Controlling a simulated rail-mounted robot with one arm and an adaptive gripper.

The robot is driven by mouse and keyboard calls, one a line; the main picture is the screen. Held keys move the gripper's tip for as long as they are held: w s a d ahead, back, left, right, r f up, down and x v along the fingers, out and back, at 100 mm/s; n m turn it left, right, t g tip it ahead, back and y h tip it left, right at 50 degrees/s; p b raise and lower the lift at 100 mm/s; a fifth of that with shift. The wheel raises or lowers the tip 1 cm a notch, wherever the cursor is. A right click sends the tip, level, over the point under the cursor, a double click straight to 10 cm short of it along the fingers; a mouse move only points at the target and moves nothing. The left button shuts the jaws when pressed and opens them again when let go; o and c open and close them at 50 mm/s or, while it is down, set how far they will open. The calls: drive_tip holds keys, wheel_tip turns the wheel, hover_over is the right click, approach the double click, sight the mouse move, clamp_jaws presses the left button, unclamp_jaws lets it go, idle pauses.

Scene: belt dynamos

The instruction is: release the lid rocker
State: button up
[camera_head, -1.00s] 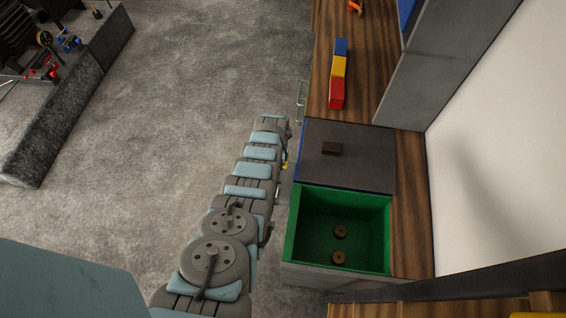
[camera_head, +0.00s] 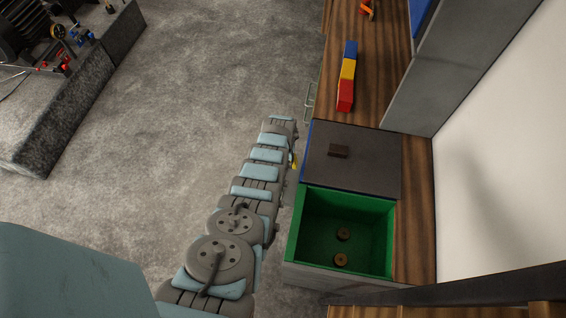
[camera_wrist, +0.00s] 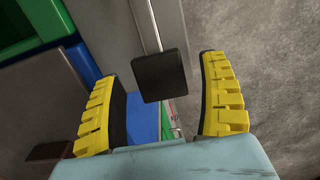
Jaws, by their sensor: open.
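In the wrist view a black rectangular paddle (camera_wrist: 160,75) on a thin metal rod, which looks like the lid rocker, lies between the yellow ribbed fingers of my gripper (camera_wrist: 160,92). The fingers are open, with a gap visible on each side of the paddle. In the head view only a small yellow part of my gripper (camera_head: 293,160) shows beside the counter's left edge; my arm hides the rest, and the rocker cannot be made out there. A dark grey lid (camera_head: 370,165) with a brown knob (camera_head: 338,151) lies flat over a blue-edged compartment.
Red, yellow and blue blocks (camera_head: 347,75) stand in a row on the wooden counter (camera_head: 385,85). A metal handle (camera_head: 310,100) juts from the counter's side.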

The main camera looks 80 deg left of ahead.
drive_tip(key=shift+r, duration=0.2)
wheel_tip(320, 180, up, 12)
drive_tip(key=shift+f, duration=0.25)
idle(0.9)
idle(0.6)
